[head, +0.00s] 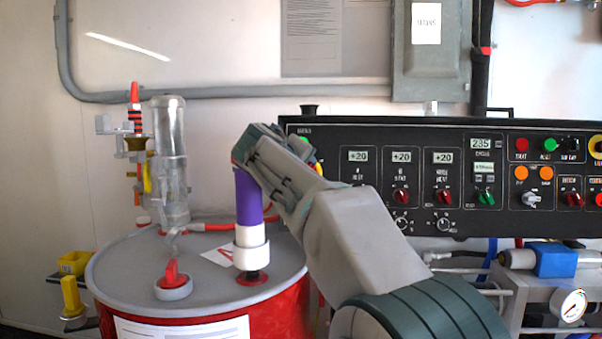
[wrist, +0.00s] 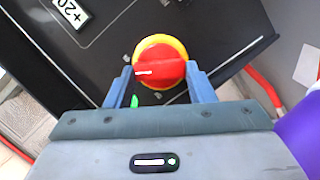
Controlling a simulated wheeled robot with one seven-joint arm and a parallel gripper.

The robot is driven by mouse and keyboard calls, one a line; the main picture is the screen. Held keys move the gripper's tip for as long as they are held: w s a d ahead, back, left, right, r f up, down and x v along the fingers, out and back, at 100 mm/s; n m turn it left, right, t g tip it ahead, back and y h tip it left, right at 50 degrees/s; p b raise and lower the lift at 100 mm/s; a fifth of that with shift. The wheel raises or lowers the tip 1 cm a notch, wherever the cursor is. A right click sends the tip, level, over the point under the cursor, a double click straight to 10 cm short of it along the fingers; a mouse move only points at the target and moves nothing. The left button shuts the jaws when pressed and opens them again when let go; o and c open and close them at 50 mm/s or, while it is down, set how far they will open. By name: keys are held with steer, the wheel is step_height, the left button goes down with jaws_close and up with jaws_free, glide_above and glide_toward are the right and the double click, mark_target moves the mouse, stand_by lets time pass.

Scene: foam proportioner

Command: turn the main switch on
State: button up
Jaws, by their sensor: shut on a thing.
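The main switch (wrist: 159,65) is a red rotary knob on a yellow ring, on the black control panel. It sits between the two blue fingers of my gripper (wrist: 160,80), which is shut on the knob. A white line on the knob points left in the wrist view. A small green mark shows on the panel beside the left finger. In the head view my gripper (head: 303,160) is at the panel's left end and hides most of the switch; only a bit of yellow (head: 318,169) shows beside it.
The black panel (head: 470,225) carries displays, knobs and buttons to the right. A red drum with a grey lid (head: 125,262) stands at left, with a clear cylinder (head: 170,160) and a purple-wrapped pipe (head: 248,200) close beside my gripper. A grey box (head: 430,65) hangs above.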

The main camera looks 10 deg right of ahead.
steer(key=shift+m+y, duration=0.3)
steer(key=shift+m, duration=0.7)
steer(key=o, duration=1)
steer(key=v, duration=1.4)
steer(key=shift+w+d+r+p, duration=0.1)
steer(key=shift+r+p, duration=0.05)
steer(key=shift+p, duration=0.2)
